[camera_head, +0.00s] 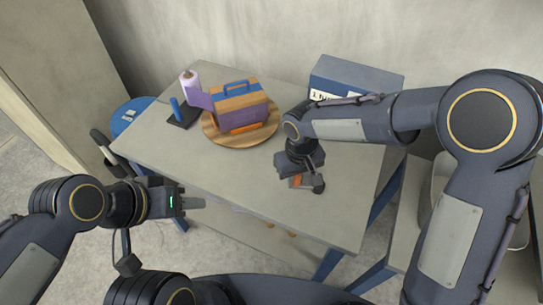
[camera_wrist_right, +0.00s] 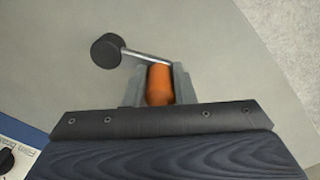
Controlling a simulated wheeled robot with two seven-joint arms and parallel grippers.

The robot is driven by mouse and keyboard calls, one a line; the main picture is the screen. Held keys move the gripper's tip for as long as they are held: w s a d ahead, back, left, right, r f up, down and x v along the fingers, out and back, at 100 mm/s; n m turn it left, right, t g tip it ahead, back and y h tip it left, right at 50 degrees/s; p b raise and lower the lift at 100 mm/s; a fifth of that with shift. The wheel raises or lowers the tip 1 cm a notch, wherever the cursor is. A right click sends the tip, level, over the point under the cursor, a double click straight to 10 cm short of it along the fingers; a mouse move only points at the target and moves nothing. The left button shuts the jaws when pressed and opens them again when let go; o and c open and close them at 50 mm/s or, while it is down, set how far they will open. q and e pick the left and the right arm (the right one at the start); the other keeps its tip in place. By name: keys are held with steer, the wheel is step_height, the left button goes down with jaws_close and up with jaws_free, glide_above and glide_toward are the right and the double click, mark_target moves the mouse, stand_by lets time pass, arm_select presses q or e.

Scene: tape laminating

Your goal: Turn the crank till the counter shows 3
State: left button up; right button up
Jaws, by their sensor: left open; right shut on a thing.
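My right gripper (camera_head: 299,181) points down over the right part of the table. It is shut on an orange crank handle (camera_wrist_right: 159,84), which stands between its two fingers in the right wrist view. A thin metal rod (camera_wrist_right: 143,57) runs from the handle to a black round knob (camera_wrist_right: 105,50). The knob also shows beside the gripper in the head view (camera_head: 318,184). I cannot see a readable counter. My left gripper (camera_head: 192,203) is open and empty, off the table's front left edge.
On the table (camera_head: 235,175), a wooden turntable (camera_head: 213,131) carries a box (camera_head: 240,108) partly covered in purple film. A film roll (camera_head: 189,80) stands left of it. A blue-and-white labelled box (camera_head: 350,78) stands at the back right. The table's front middle is clear.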

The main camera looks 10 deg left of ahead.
mark_target(302, 202)
steer(key=shift+s+d, duration=0.3)
steer(key=shift+s, duration=0.15)
steer(key=shift+s+d+f+b, duration=0.1)
steer(key=shift+s+d+b, duration=0.2)
steer(key=shift+s, duration=0.2)
steer(key=shift+s+d, duration=0.55)
steer(key=shift+s, duration=0.25)
steer(key=shift+a, duration=0.1)
